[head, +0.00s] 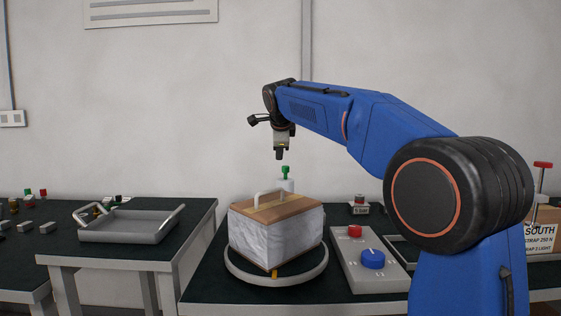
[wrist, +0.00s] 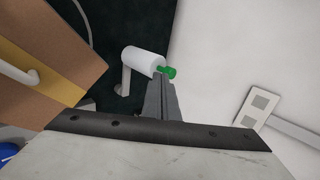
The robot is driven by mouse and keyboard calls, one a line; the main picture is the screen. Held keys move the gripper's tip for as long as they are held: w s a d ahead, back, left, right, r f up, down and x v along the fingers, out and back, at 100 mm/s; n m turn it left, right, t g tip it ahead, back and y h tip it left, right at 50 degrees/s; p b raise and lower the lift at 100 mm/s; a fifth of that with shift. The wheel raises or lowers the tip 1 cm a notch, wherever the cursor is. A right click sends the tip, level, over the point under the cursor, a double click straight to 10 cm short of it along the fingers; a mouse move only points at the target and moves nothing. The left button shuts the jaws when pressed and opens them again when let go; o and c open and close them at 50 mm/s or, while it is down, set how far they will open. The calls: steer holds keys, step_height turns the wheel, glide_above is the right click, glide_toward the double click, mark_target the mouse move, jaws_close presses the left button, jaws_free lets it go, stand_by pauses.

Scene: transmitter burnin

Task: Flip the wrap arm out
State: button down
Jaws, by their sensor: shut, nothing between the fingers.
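My gripper (head: 280,153) is shut and empty, pointing down above the back of the wrapping turntable (head: 238,273). A white film roll (head: 287,185) with a green knob (head: 285,170) on top stands behind the box, just under the fingertips; its lower part is hidden by the box. In the wrist view the shut fingers (wrist: 160,92) appear close to the green knob (wrist: 168,72) and white roll (wrist: 143,62). A pale arm piece (wrist: 126,80) shows beside the roll. I cannot tell whether the fingers touch the knob.
A brown-topped box (head: 280,207) with white wrapped sides and a handle sits on the turntable. A control panel (head: 348,262) with a red button and blue dial lies to the right. A metal tray (head: 125,228) is on the left table. A wall stands behind.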

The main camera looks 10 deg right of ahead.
steer(key=shift+v, duration=1.15)
steer(key=shift+a, duration=0.15)
steer(key=s+d+f+n, duration=0.1)
steer(key=s, duration=0.3)
steer(key=s+d+f+n, duration=0.2)
steer(key=s, duration=0.2)
steer(key=s+d+f+n+g, duration=0.1)
steer(key=s+f, duration=0.1)
steer(key=s, duration=0.2)
steer(key=shift+s+d+n, duration=0.15)
steer(key=shift+d+n, duration=0.15)
steer(key=shift+n, duration=0.1)
steer(key=s+d+f+n+g, duration=0.1)
steer(key=s+f+n, duration=0.6)
steer(key=s+f, duration=0.9)
steer(key=s+d+f+n+g+y, duration=0.1)
steer(key=s+d+f+n, duration=0.3)
steer(key=s+f, duration=1.2)
steer(key=s+n+g, duration=0.1)
steer(key=s+n, duration=0.3)
steer(key=s, duration=0.4)
steer(key=shift+f, duration=0.15)
steer(key=shift+d, duration=0.15)
